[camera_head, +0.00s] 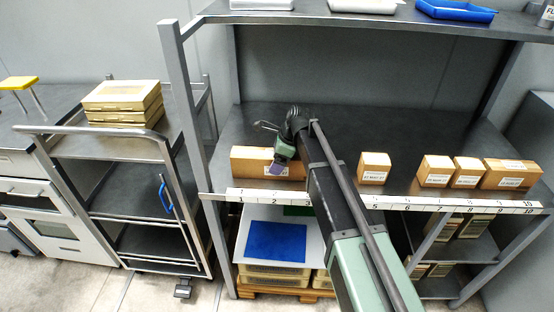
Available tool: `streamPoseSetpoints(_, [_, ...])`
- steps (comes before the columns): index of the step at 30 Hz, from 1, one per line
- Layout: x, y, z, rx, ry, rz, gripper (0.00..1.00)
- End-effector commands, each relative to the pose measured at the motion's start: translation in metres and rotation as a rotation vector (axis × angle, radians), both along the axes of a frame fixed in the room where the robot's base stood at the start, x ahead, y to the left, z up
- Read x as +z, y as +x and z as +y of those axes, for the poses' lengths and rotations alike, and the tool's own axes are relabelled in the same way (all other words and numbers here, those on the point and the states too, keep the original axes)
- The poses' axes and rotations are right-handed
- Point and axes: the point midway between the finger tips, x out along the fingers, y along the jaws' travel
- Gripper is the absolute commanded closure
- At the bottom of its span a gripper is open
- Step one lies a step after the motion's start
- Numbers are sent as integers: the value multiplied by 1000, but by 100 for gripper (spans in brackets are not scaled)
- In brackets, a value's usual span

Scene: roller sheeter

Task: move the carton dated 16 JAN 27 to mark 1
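A long brown carton (248,163) lies on the middle shelf at the left, behind marks 1 to 3 of the white numbered strip (340,200). Part of it is hidden by my gripper (277,168), which is over its front right part. I cannot tell whether the gripper touches it or is open or shut. A small carton (374,168) stands by mark 5. Two more, a carton (435,170) and a carton (467,172), stand near marks 7 and 8. A wider carton (511,174) stands near marks 9 and 10. The label dates are too small to read surely.
My arm crosses the shelf front near marks 3 and 4 and hides part of it. The upper shelf holds blue (455,11) and white trays. A cart (95,137) with stacked boxes stands at the left. Shelf post (183,100) is left of mark 1.

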Motion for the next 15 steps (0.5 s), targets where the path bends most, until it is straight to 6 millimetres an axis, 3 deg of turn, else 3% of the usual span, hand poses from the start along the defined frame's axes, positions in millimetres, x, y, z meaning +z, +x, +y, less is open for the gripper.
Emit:
streamPoseSetpoints(7, [16, 0, -3, 0, 0, 0, 11])
streamPoseSetpoints(15, [83, -1, -27, -1, 0, -1, 11])
